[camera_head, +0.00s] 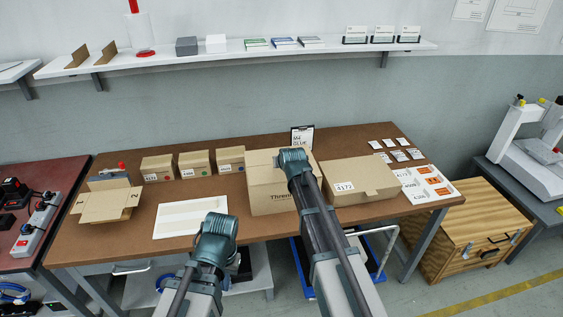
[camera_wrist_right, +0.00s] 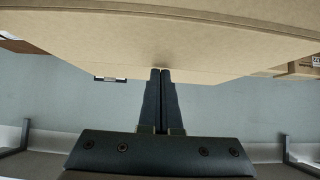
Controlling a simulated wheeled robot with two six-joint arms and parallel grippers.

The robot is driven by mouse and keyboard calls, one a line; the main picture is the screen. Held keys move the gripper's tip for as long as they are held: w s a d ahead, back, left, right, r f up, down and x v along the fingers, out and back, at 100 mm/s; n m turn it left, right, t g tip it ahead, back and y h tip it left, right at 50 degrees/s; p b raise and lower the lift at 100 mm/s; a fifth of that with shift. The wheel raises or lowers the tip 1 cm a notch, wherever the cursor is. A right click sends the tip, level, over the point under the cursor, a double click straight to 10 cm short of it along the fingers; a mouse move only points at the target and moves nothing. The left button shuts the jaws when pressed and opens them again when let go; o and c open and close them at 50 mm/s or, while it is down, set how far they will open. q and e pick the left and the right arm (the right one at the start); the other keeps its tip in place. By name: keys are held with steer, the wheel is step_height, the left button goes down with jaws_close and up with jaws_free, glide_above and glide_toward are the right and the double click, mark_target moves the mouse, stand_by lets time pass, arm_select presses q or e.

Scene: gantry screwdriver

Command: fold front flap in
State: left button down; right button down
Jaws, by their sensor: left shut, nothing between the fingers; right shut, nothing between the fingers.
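A large brown carton (camera_head: 268,195) with dark print stands on the middle of the brown table. My right gripper (camera_head: 292,156) is at its upper right part and hides some of its top and side. In the right wrist view the shut fingers (camera_wrist_right: 160,75) point at a broad cardboard face (camera_wrist_right: 150,40); I cannot tell whether they touch it. My left gripper (camera_head: 217,227) is shut and empty in front of the table's front edge, left of the carton. A small open carton (camera_head: 105,205) with spread flaps lies at the table's left; its front flap hangs forward.
A closed carton (camera_head: 360,182) labelled 4177 stands right of the large carton. Several small boxes (camera_head: 195,163) line the back. A white sheet (camera_head: 188,218) lies left of the large carton. Labels and cards (camera_head: 425,184) lie at the right. A shelf (camera_head: 250,52) runs above.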

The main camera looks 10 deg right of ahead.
steer(key=shift+r, duration=0.1)
stand_by(0.6)
steer(key=shift+r+p, duration=0.7)
steer(key=shift+p, duration=0.1)
steer(key=shift+r, duration=0.15)
steer(key=shift+r+p, duration=0.6)
steer(key=shift+p, duration=0.15)
step_height(320, 180, up, 3)
steer(key=p, duration=0.3)
steer(key=shift+r, duration=0.15)
steer(key=p+v, duration=0.6)
steer(key=v, duration=0.3)
steer(key=shift+r+p, duration=0.3)
steer(key=shift+a, duration=0.1)
